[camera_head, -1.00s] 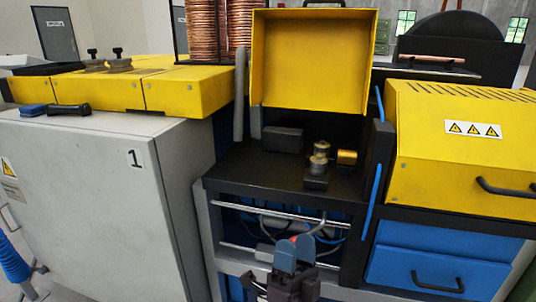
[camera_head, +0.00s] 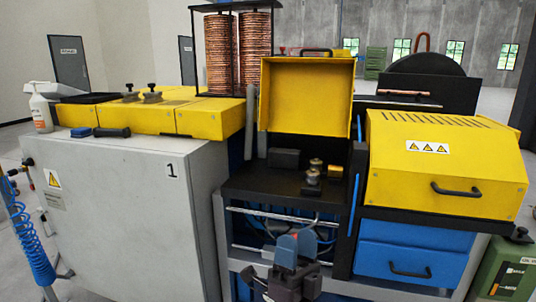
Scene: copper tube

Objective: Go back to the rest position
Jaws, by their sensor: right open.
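My right gripper (camera_head: 294,246) shows at the bottom middle of the head view, in front of the open lower bay of the machine. Its two blue-grey fingertips point up and stand slightly apart, with a bit of red between them. I see nothing held in it. My left gripper is not in view. The machine's yellow lid (camera_head: 306,97) is raised. Below it, brass and dark metal fittings (camera_head: 313,176) sit on the black work surface (camera_head: 262,188). A copper tube (camera_head: 403,93) lies on the dark ledge at the back right.
A grey cabinet (camera_head: 120,215) marked 1 stands at left, with a spray bottle (camera_head: 40,110) and a blue block (camera_head: 81,132) on top. A yellow housing (camera_head: 445,165) with a black handle is at right. A green canister (camera_head: 503,265) stands at the lower right. Copper coils (camera_head: 224,48) rise behind.

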